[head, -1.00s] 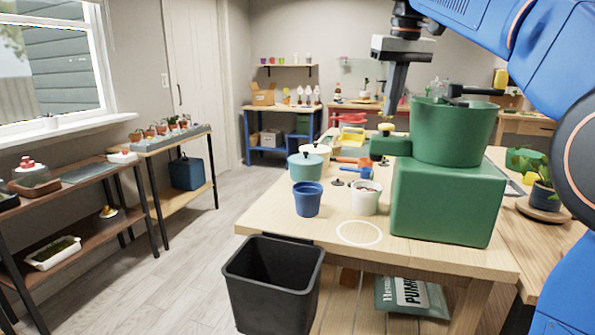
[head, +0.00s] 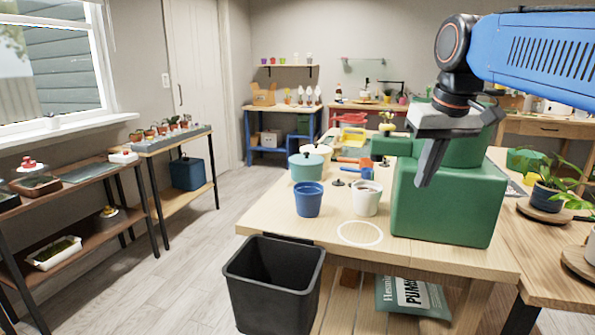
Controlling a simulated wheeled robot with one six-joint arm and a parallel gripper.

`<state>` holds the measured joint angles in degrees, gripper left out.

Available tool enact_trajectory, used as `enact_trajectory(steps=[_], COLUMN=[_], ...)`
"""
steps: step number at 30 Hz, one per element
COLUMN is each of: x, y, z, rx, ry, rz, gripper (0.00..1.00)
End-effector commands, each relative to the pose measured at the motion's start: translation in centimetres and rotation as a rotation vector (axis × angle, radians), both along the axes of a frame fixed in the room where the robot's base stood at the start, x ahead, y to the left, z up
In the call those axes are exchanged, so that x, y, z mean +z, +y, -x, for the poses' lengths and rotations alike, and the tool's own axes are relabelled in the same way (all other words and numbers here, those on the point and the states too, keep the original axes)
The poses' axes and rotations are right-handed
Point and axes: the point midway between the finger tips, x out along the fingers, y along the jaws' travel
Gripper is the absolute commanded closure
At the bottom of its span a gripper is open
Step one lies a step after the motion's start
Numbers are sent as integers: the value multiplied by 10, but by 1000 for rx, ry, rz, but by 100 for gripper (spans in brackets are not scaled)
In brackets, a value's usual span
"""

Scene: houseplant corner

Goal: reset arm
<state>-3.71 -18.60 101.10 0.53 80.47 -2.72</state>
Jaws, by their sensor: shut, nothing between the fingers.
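My gripper (head: 424,180) hangs in front of the large green block-shaped stand (head: 440,212) on the wooden table. Its fingers are shut together with nothing between them and point down and slightly left. My blue arm comes in from the upper right. The round green upper part (head: 466,152) of the stand is partly hidden behind my gripper. I cannot tell from this view how far the fingers are from the green surface.
A blue cup (head: 308,200) and a white cup (head: 366,198) stand on the table (head: 285,228) left of the green stand. A white ring (head: 360,234) marks the tabletop. A black bin (head: 272,278) stands in front. A potted plant (head: 545,195) is at right.

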Motion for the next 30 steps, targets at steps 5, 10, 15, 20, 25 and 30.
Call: enact_trajectory(steps=[5,10,15,20,25,30], x=[-50,-102,-159,-212,-250,-263], y=[-9,-16,-22,-26,-28,-29], z=[45,85,125,160,183,190], rx=[-25,-49,-71,-89,-103,-108], ry=[-25,-50,-74,-95,-110,-116], rz=[-2,-4,-6,-8,-9,-10], gripper=[100,100,100,100,100,100])
